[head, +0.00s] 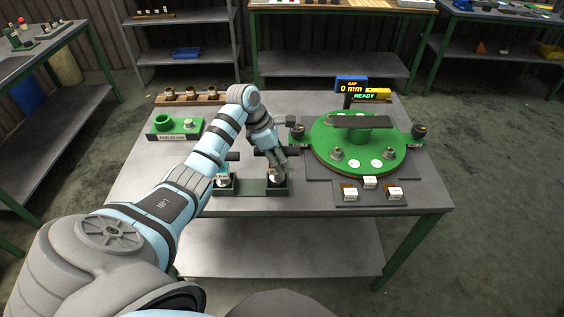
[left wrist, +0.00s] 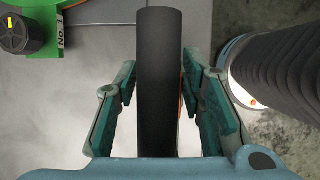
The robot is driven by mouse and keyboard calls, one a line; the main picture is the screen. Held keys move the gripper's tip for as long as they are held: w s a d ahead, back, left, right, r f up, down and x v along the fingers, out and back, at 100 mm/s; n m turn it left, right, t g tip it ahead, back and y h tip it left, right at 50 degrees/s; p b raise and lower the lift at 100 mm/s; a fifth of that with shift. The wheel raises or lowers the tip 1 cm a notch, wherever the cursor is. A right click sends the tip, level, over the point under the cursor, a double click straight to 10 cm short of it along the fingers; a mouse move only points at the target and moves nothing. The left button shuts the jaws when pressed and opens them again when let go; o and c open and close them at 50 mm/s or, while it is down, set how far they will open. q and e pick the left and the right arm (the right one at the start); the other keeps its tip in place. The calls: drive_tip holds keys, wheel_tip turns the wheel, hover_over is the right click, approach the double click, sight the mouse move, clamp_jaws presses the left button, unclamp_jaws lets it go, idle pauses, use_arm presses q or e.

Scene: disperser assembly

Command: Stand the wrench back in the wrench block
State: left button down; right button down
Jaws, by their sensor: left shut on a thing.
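My left gripper (head: 275,161) is shut on the wrench's black handle, at the front middle of the table. In the left wrist view the black handle (left wrist: 159,85) stands between the two teal fingers of this gripper (left wrist: 160,110). In the head view a dark stub of the handle (head: 262,152) shows beside the fingers. The wrench's lower end is right over or in the right-hand cup of a green and dark block (head: 250,187), which looks like the wrench block. The fingers hide how deep it sits. My right gripper is not in view.
A green round plate (head: 326,151) with posts stands right of the gripper, under a display reading "0 mm READY" (head: 352,88). Small labelled blocks (head: 370,182) lie in front of it. A green fixture (head: 160,123) and a wooden rack (head: 190,97) are at the back left. The front-left tabletop is clear.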

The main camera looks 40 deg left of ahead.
use_arm(q)
drive_tip(key=shift+f, duration=0.7)
drive_tip(key=shift+a+f, duration=0.1)
drive_tip(key=shift+f, duration=0.2)
drive_tip(key=c, duration=1.1)
unclamp_jaws()
drive_tip(key=shift+o, duration=0.2)
drive_tip(key=v, duration=1.2)
drive_tip(key=shift+r+b, duration=0.15)
drive_tip(key=shift+b, duration=0.2)
